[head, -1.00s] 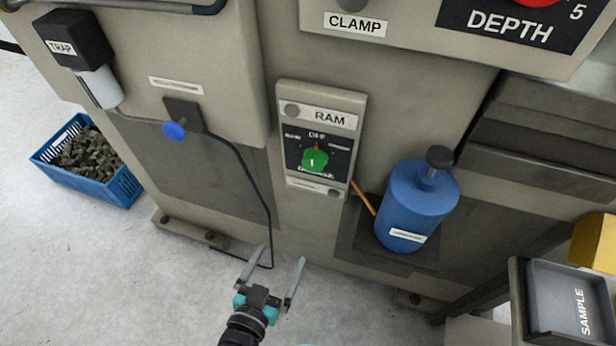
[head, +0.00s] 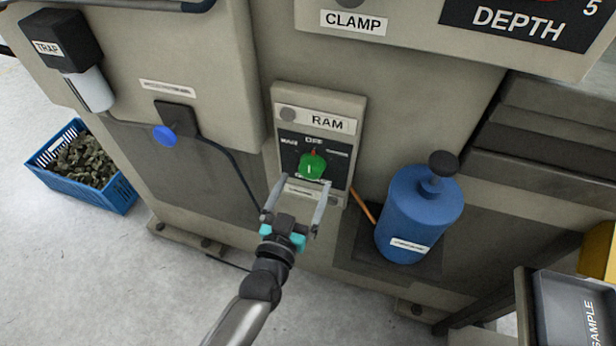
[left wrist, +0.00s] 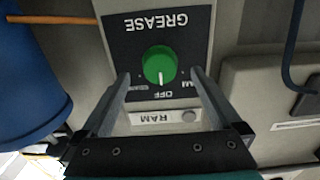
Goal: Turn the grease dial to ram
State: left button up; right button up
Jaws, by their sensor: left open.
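The green grease dial (head: 312,166) sits on a dark panel marked OFF at its top and GREASE below, under a RAM plate (head: 327,122). In the left wrist view the scene is upside down; the dial (left wrist: 160,64) shows a white mark pointing toward OFF. A partly covered label ending in "AM" is at the panel's right there. My left gripper (head: 302,182) is open, with its fingertips just in front of and below the dial in the head view. In the wrist view its fingers reach toward both sides of the dial; contact cannot be told. My right gripper is not in view.
A blue bottle (head: 418,215) with a black knob stands right of the panel, with an orange rod (head: 364,207) between. A blue crate (head: 107,197) of scraps lies on the floor; a sample tray (head: 538,300) is at lower right.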

aim_at(309, 174)
pick_arm(q)
jog(key=shift+b+x, duration=0.3)
jog(key=shift+x, duration=1.65)
jog(key=c, duration=1.4)
